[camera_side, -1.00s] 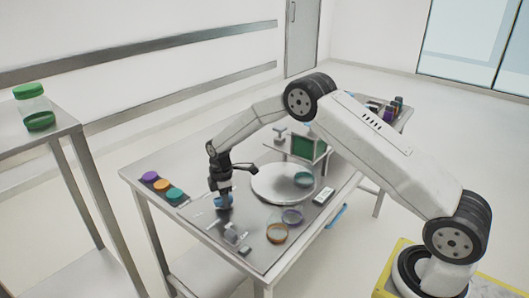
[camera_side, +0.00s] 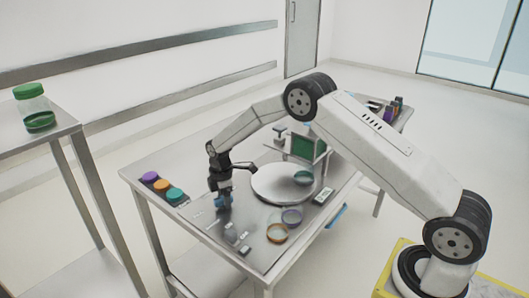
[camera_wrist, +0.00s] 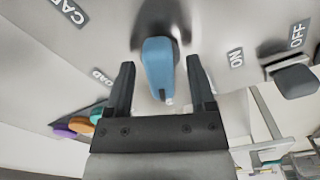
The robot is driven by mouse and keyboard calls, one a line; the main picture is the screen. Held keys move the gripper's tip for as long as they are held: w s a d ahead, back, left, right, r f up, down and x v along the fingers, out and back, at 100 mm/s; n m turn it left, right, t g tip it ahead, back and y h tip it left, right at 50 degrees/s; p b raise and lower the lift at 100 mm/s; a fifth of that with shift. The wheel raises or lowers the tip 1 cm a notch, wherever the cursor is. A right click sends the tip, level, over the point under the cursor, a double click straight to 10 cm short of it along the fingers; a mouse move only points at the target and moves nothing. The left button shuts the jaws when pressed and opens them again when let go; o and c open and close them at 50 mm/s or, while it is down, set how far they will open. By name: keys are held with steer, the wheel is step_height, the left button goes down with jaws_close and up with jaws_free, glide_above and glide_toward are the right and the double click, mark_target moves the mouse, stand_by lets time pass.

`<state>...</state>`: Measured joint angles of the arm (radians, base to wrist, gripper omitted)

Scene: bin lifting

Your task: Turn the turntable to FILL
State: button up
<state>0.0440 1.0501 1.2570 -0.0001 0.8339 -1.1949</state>
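A blue knob (camera_side: 224,202) stands on the bench panel under my gripper (camera_side: 222,188). In the wrist view the blue knob (camera_wrist: 160,65) lies between the two dark fingers of my gripper (camera_wrist: 161,75), with a gap on each side. The fingers are open. Panel labels near it read "CAP", partly cut off, and "LOAD", partly hidden by the left finger; no FILL label is readable. The turntable (camera_side: 275,188) is a round white plate behind and right of my gripper, with a green-tinted round dish (camera_side: 303,177) at its right side.
A grey switch (camera_wrist: 294,80) sits by ON and OFF labels. Purple, orange and teal lids (camera_side: 162,186) line the bench's left edge. Orange and purple rings (camera_side: 277,233) lie at the front right. A framed green panel (camera_side: 303,147) stands behind the turntable.

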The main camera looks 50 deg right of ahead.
steer(key=shift+r, duration=0.1)
steer(key=shift+r, duration=3.8)
steer(key=shift+s+a+r+m, duration=0.1)
steer(key=shift+s+r+m, duration=0.25)
steer(key=shift+s, duration=0.15)
steer(key=s+a+r+m+t, duration=0.1)
steer(key=s+m, duration=0.5)
steer(key=s, duration=0.7)
steer(key=s+a+r+m+t, duration=0.1)
steer(key=s+r+m, duration=0.2)
steer(key=s, duration=1.1)
steer(key=m, duration=0.3)
steer(key=shift+a+t, duration=0.15)
steer(key=shift+t, duration=0.15)
